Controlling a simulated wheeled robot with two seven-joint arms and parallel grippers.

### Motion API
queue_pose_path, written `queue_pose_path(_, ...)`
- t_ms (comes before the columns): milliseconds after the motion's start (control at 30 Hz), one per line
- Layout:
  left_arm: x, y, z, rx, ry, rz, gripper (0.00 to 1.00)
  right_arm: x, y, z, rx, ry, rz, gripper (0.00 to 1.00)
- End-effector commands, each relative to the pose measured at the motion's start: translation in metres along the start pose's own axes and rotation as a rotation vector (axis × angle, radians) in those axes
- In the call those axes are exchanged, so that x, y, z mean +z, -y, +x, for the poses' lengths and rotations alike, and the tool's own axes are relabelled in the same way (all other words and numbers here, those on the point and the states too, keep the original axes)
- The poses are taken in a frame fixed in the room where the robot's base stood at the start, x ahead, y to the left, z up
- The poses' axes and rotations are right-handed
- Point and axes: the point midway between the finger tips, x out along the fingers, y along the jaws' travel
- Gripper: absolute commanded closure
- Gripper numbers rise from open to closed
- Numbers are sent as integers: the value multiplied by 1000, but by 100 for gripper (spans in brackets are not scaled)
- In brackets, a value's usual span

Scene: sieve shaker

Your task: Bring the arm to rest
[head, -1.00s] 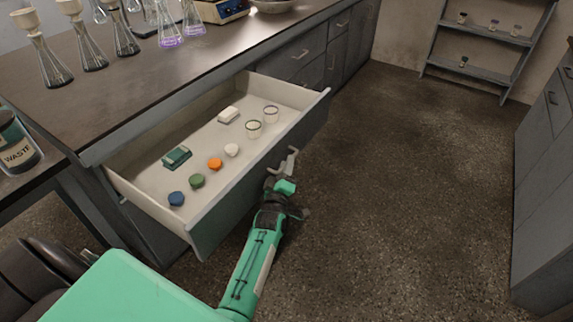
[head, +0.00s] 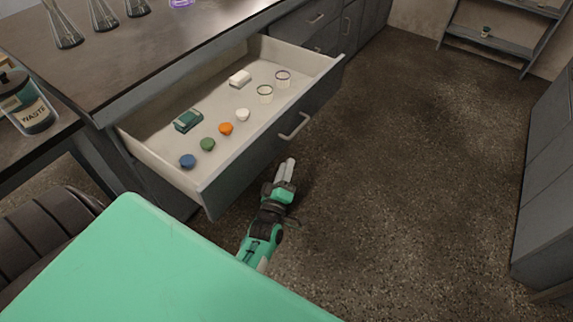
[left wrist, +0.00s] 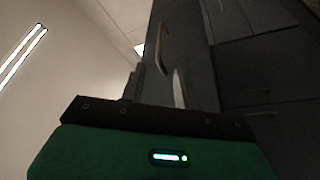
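My left gripper (head: 286,168) is in front of the pulled-out drawer (head: 222,188) in the head view. Its two pale fingers show side by side with a narrow gap and nothing between them. It is apart from the drawer handle (head: 295,126), a little below it in the picture. In the left wrist view the green gripper housing fills the bottom, with dark cabinet fronts beyond. My right gripper is not in view.
The open drawer holds a green box (head: 188,121), a white block (head: 240,77), two small glass beakers and several coloured caps. A waste bottle (head: 29,103) stands at the left. Flasks stand on the bench (head: 120,65). The floor (head: 420,150) to the right is clear.

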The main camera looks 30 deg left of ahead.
Motion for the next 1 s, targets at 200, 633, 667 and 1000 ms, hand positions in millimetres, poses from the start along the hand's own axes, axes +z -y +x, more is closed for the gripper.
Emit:
queue_pose_path(200, 0, 0, 0, 0, 0, 0, 68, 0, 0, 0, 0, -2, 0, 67)
queue_pose_path(633, 10, -8, -11, -46, 146, 117, 68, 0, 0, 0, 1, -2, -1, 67)
queue_pose_path(667, 13, -10, -15, -58, 185, 149, 68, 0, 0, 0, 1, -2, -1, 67)
queue_pose_path(1000, 42, -37, -97, -151, 701, 562, 68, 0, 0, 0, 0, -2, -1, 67)
